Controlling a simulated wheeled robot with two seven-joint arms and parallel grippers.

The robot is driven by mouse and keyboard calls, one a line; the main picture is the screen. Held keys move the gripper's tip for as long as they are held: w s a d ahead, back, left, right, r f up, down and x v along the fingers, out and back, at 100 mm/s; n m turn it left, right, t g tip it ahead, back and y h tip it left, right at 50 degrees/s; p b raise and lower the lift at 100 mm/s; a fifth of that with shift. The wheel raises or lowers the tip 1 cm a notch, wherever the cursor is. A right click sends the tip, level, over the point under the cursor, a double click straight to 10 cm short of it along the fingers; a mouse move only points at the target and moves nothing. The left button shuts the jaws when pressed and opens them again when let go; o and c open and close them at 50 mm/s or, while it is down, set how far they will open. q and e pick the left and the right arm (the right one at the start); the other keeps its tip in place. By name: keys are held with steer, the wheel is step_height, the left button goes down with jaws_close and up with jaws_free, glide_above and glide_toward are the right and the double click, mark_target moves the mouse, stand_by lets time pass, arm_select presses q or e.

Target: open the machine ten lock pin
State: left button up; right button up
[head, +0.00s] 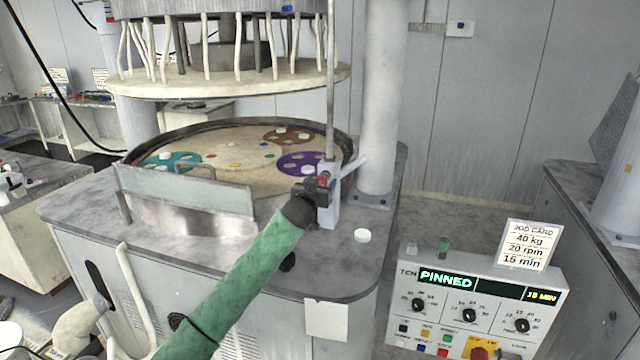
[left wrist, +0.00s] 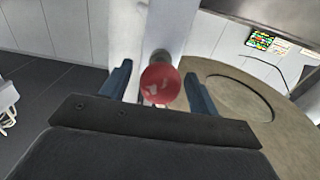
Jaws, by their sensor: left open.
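The lock pin's red knob (left wrist: 160,84) sits on a grey upright bracket (head: 330,205) at the right front of the machine's round basin. My left gripper (head: 322,186) is at the bracket, and its arm comes up from the bottom of the head view. In the left wrist view my left gripper (left wrist: 160,88) is open, with one dark finger on each side of the knob. I cannot tell whether the fingers touch it. In the head view the gripper partly hides the knob. The control panel (head: 480,305) reads "PINNED". My right gripper is not in view.
The raised upper platen (head: 230,85) hangs over the lower platen (head: 240,148), which carries teal, purple and brown discs. A splash guard (head: 185,190) stands at the front. A white puck (head: 362,236) lies on the worktop. A job card (head: 527,245) stands on the panel.

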arm_select(q)
jaws_close()
steer(key=v, duration=0.5)
steer(key=shift+f, duration=0.1)
steer(key=shift+c, duration=1.5)
jaws_free()
steer(key=o, duration=0.3)
steer(key=shift+s+a, duration=0.15)
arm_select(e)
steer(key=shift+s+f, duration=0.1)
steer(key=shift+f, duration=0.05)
arm_select(q)
steer(key=shift+s, duration=0.1)
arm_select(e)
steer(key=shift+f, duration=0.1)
